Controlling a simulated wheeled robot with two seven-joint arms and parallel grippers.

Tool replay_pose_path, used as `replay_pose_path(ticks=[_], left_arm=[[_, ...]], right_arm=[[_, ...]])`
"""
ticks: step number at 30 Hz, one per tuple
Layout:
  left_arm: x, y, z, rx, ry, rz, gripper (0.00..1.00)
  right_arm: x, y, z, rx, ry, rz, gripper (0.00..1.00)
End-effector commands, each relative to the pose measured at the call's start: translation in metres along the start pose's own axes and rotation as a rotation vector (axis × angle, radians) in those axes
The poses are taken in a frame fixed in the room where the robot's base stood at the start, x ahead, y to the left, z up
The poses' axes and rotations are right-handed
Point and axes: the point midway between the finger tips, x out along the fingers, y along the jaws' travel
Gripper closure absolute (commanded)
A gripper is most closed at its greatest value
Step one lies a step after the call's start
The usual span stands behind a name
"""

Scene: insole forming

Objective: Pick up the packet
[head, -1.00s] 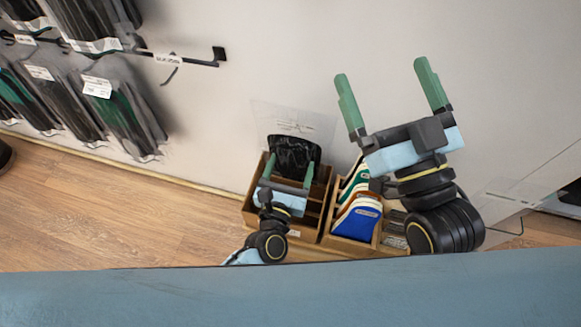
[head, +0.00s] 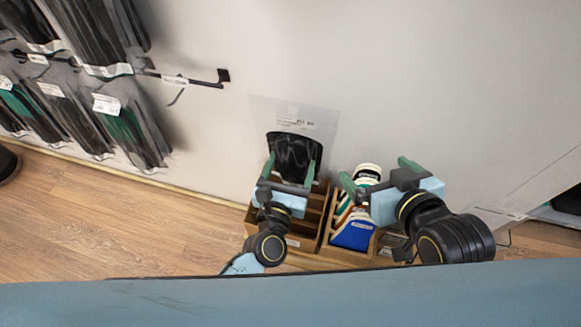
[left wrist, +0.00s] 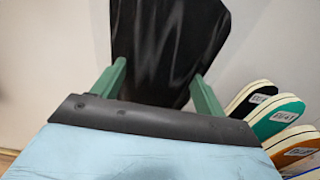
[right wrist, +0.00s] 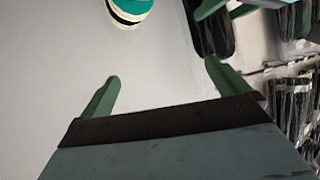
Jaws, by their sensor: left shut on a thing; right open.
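The packet is a clear bag with a pale header (head: 297,118) and a black insole shape (head: 294,150) inside. It stands roughly upright above the left compartments of the wooden box. My left gripper (head: 290,162) is shut on it, one green finger on each side. In the left wrist view the black packet (left wrist: 165,50) fills the space between the fingers of the left gripper (left wrist: 158,70). My right gripper (head: 374,168) is open and empty above the right part of the box; it also shows in the right wrist view (right wrist: 161,68). The packet's lower edge is hidden.
The wooden box (head: 323,228) stands on the floor against the wall. Its right section holds several insoles, with a blue one (head: 353,235) in front. Black packets (head: 128,128) hang on wall hooks at the left. The wooden floor (head: 120,220) left of the box is clear.

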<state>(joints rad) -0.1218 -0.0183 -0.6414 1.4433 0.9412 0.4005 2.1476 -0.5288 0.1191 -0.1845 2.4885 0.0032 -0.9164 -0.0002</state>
Motion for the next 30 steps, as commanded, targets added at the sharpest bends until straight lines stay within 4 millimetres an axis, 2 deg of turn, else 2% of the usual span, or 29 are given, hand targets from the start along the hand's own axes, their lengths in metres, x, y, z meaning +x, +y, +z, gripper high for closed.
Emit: replay_pose_path(ticks=[11,20,24,30], left_arm=[[0.000,0.000,0.032,-0.002,-0.001,0.001,0.52],[0.000,0.000,0.064,-0.002,-0.001,0.001,0.52],[0.000,0.000,0.076,-0.002,0.000,0.001,0.52],[0.000,0.000,0.087,-0.001,0.000,0.001,0.52]], right_arm=[[-0.026,0.013,0.065,0.009,-0.395,0.033,0.00],[-0.062,0.024,0.120,0.022,-0.738,0.062,0.00],[-0.048,0.029,0.134,0.014,-0.750,0.068,0.00],[-0.036,0.034,0.149,0.007,-0.759,0.074,0.00]])
